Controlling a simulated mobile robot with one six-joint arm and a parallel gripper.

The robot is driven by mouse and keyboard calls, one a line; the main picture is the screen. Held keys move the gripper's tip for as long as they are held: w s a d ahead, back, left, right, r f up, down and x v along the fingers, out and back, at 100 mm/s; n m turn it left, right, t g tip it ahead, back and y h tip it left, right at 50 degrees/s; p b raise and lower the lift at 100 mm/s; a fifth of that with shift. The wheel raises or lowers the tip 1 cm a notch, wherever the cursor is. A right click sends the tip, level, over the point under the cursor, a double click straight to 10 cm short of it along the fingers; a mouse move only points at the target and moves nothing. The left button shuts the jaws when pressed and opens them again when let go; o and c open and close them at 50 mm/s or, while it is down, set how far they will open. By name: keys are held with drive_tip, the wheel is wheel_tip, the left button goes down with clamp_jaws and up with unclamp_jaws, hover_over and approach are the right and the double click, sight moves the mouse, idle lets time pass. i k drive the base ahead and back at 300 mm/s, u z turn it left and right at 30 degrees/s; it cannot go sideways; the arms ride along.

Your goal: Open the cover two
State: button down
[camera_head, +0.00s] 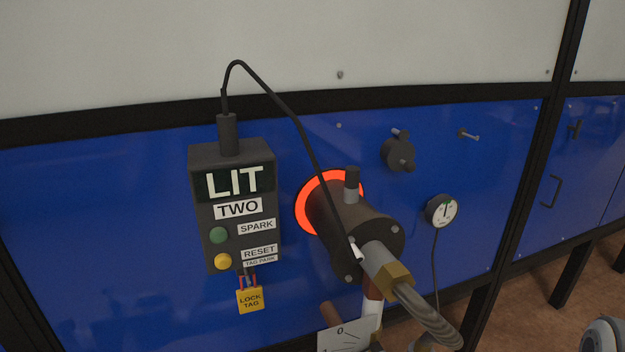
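A dark grey control box (234,215) labelled TWO hangs on the blue panel, its display reading LIT. To its right a dark burner cylinder (348,225) sticks out of the panel, with a glowing orange-red ring (305,212) around its base. Up and right of the burner is a small round dark cover (398,153) with a knob at its top and another low on its right. It lies against the panel and looks closed; it bears no readable label. My gripper is not in view.
A dial gauge (441,211) and a small peg (468,134) are right of the cover. A brass-fitted hose (425,309) runs down from the burner. A yellow lock tag (250,299) hangs below the box. A lever with a 0-marked plate (345,336) is at the bottom.

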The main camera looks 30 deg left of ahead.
sight(400, 158)
drive_tip(key=u, duration=3.2)
drive_tip(key=k, duration=1)
drive_tip(key=z, duration=1)
drive_tip(key=i, duration=1)
drive_tip(key=u, duration=0.1)
